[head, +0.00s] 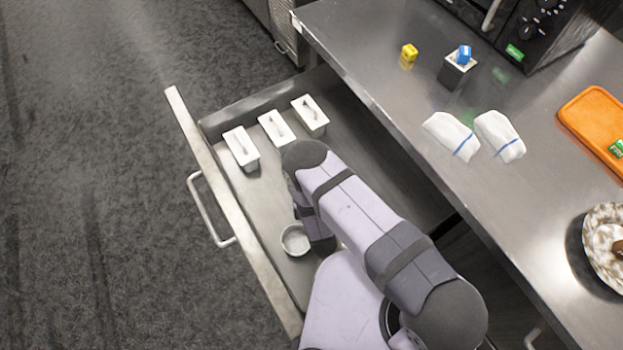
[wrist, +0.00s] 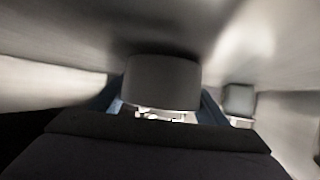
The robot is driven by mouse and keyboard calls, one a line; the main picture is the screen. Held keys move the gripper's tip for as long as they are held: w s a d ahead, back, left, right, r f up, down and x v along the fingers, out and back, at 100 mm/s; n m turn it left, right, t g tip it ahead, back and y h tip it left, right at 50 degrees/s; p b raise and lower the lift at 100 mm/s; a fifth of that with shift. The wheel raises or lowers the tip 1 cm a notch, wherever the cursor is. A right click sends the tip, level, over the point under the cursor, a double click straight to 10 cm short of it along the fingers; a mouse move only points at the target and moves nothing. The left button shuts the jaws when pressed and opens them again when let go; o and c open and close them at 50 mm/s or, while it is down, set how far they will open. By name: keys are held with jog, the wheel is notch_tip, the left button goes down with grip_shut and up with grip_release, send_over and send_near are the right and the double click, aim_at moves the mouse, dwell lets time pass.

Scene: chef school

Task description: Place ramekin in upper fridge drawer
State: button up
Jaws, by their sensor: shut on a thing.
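The ramekin (head: 295,240), a small round pale cup, shows in the head view inside the open drawer (head: 215,170), near its front wall. In the wrist view the ramekin (wrist: 160,80) looks like a grey, shaded cylinder between the two bluish fingers of my gripper (wrist: 161,103). The gripper is shut on it. In the head view my arm reaches over the drawer and hides most of the gripper. I cannot tell whether the ramekin touches the drawer floor.
Three white rectangular containers (head: 278,128) stand in the far part of the drawer. The steel counter (head: 400,65) overhangs at right, with folded white cloths (head: 452,136), a blue-topped box (head: 458,70), a yellow block (head: 409,53), an orange tray (head: 580,110) and a patterned plate (head: 600,222).

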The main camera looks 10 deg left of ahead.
jog(key=shift+f, duration=0.15)
jog(key=o, duration=1.2)
jog(key=shift+r, duration=0.25)
jog(key=p+v, duration=0.6)
jog(key=v, duration=0.4)
jog(key=shift+s+r, duration=0.1)
jog(key=shift+s, duration=0.1)
jog(key=shift+v, duration=0.8)
jog(key=shift+w, duration=0.1)
